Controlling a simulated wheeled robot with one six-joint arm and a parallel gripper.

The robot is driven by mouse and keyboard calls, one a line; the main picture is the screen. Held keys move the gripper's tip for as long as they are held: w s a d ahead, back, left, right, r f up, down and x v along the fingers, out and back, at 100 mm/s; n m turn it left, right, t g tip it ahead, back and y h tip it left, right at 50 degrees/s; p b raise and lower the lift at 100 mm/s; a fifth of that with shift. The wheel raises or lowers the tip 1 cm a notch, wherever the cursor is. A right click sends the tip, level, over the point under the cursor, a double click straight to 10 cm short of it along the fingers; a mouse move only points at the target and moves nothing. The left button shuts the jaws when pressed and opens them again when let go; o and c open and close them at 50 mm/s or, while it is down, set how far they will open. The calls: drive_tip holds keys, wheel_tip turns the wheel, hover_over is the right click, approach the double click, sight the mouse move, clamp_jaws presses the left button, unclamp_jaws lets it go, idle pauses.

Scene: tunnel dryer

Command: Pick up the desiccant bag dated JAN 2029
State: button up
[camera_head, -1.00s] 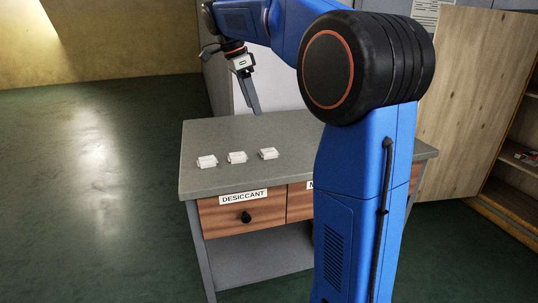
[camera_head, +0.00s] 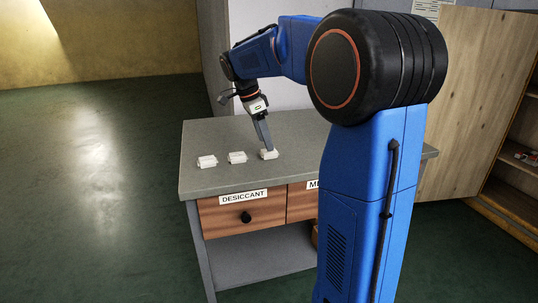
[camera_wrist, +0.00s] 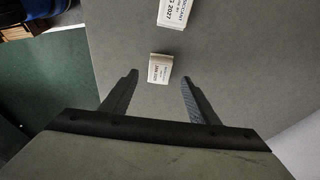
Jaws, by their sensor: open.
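Three small white desiccant bags stand in a row on the grey tabletop: the left bag (camera_head: 206,162), the middle bag (camera_head: 237,157) and the right bag (camera_head: 269,155). My gripper (camera_head: 267,146) is open above the right bag, its fingers pointing down. In the wrist view the near bag (camera_wrist: 160,69) lies between and just beyond my open fingertips (camera_wrist: 160,77). Its tiny label seems to read JAN 2029. A second bag (camera_wrist: 173,14) at the top edge shows a label ending in 2027. The third bag is outside the wrist view, and no date is readable in the head view.
The bench (camera_head: 300,128) has a wooden drawer (camera_head: 225,218) labelled DESICCANT with a black knob, and another drawer to its right, partly hidden by my arm. An open wooden cabinet (camera_head: 450,110) stands at right. The tabletop around the bags is clear.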

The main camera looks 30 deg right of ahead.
drive_tip(key=shift+x, duration=1.9)
drive_tip(key=shift+a, duration=0.1)
drive_tip(key=shift+c, duration=0.3)
drive_tip(key=c, duration=1.1)
drive_tip(key=shift+r, duration=0.1)
